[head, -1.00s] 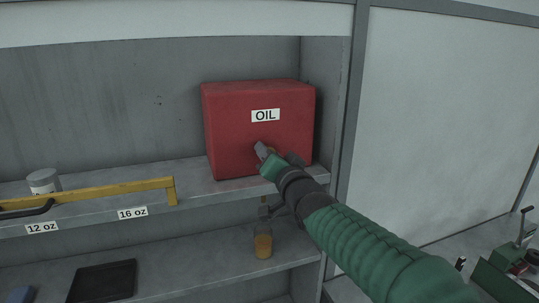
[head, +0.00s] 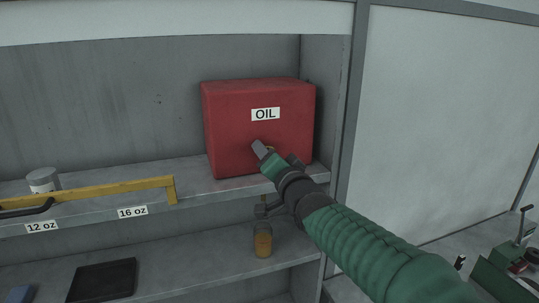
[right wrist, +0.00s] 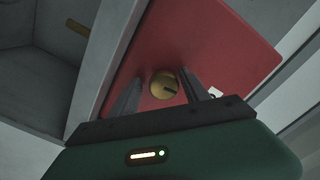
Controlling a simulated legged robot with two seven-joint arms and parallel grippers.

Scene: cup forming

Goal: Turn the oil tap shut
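The red oil box (head: 226,130), labelled "OIL", stands on the upper shelf. Its round brass tap knob (right wrist: 164,85), with a dark slot, shows on the red face in the right wrist view. In the head view my right gripper (head: 262,152) is in front of the box and mostly hides the knob. In the right wrist view its two fingers (right wrist: 163,78) are apart, one on each side of the knob; I cannot tell whether they touch it. A jar of amber liquid (head: 263,244) stands on the lower shelf below the box. My left gripper is not in view.
A yellow rail (head: 120,188) runs along the upper shelf's left front, by a grey can (head: 42,181). A black tray (head: 102,281) lies on the lower shelf. A cabinet side wall (head: 325,110) stands close right of the box. Green equipment (head: 510,265) is at far right.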

